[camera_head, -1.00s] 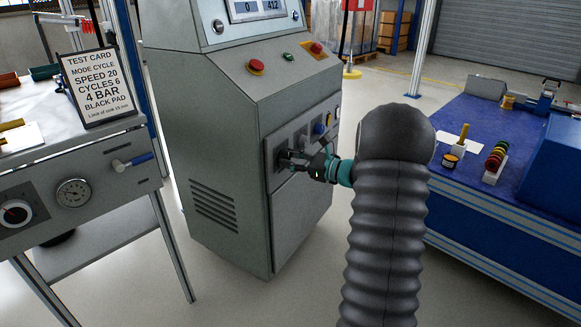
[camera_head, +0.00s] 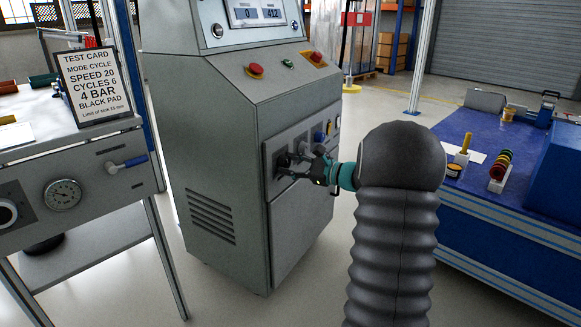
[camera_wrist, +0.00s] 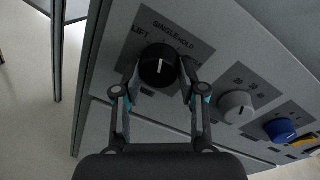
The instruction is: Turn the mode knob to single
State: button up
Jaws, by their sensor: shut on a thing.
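The black mode knob (camera_wrist: 158,66) sits on the cabinet's control panel in the wrist view. Labels LIFT, SINGLE and HOLD show around its top and left, and another label below is partly hidden. A white mark on the knob runs roughly up and down in that view. My gripper (camera_wrist: 158,80) has a finger on each side of the knob and is shut on it. In the head view my gripper (camera_head: 298,167) reaches the panel from the right and hides most of the knob.
A grey knob (camera_wrist: 236,106) and a blue knob (camera_wrist: 280,130) sit right of the mode knob. The grey cabinet (camera_head: 215,140) stands between a left bench with a test card (camera_head: 93,84) and a blue-topped table (camera_head: 470,125). Open floor lies in front.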

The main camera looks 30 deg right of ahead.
jog(key=o, duration=1.1)
jog(key=shift+o, duration=0.2)
jog(key=v, duration=1.2)
